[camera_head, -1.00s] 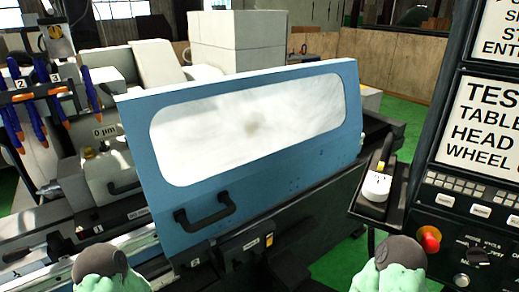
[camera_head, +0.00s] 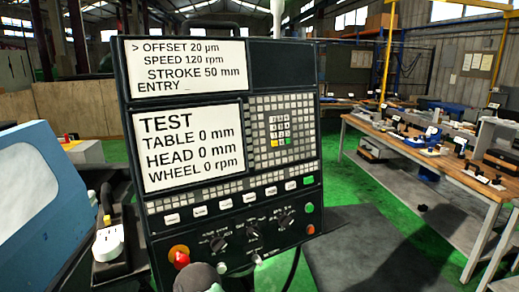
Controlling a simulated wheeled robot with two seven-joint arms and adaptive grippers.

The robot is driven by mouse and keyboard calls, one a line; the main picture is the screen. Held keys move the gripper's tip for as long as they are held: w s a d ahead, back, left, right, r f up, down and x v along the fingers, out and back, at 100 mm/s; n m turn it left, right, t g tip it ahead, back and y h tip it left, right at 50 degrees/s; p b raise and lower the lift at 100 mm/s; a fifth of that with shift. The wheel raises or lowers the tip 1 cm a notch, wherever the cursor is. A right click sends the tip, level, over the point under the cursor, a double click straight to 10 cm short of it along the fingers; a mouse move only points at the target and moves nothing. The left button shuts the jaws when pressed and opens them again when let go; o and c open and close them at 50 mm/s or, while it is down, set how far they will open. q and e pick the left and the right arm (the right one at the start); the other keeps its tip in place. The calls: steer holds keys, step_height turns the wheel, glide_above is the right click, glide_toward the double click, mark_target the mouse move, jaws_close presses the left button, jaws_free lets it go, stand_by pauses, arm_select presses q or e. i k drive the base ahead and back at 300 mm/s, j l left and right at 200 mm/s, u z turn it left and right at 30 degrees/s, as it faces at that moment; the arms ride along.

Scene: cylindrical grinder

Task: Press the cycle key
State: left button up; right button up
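The control panel (camera_head: 222,191) stands upright in the middle of the head view. A row of small white labelled keys (camera_head: 238,199) runs below its lower screen, with lettering too small to read, so I cannot tell which is the cycle key. A green button (camera_head: 309,208) and a red button (camera_head: 311,229) sit at the panel's right edge. The lower screen (camera_head: 191,147) reads TEST, TABLE 0 mm, HEAD 0 mm, WHEEL 0 rpm. A rounded grey and green part of my arm shows at the bottom edge in front of the panel. Neither gripper's fingers are in view.
The blue grinder door (camera_head: 38,190) is at the left. A workbench (camera_head: 430,165) with small parts stands at the right. Green floor lies between.

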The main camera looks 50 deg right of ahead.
mark_target(310, 179)
steer(key=l+z, duration=0.2)
steer(key=z, duration=1.35)
